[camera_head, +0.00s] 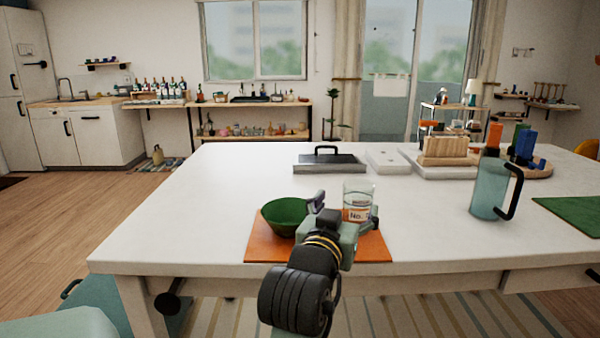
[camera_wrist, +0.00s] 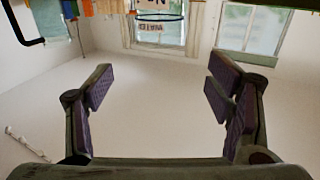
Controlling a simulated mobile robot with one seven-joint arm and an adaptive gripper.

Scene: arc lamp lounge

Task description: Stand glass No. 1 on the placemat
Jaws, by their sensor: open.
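Glass No. 1 (camera_head: 358,194) is a clear tumbler with a white and orange label. In the head view it appears upright over the back right part of the orange placemat (camera_head: 262,246). My gripper hides its base, so I cannot tell whether it touches the mat. My gripper (camera_head: 345,211) is open in front of the glass, fingers pointing away from me. In the wrist view, which looks upside down, my open gripper (camera_wrist: 158,86) has nothing between its fingertips. The glass (camera_wrist: 158,16) shows at the top edge, between the fingers sideways but beyond or below them.
A green bowl (camera_head: 285,215) sits on the placemat's left part, close to my gripper. A teal pitcher (camera_head: 489,190) with a black handle stands to the right. A grey lidded tray (camera_head: 329,163) lies behind. The white table (camera_head: 185,220) is clear at left.

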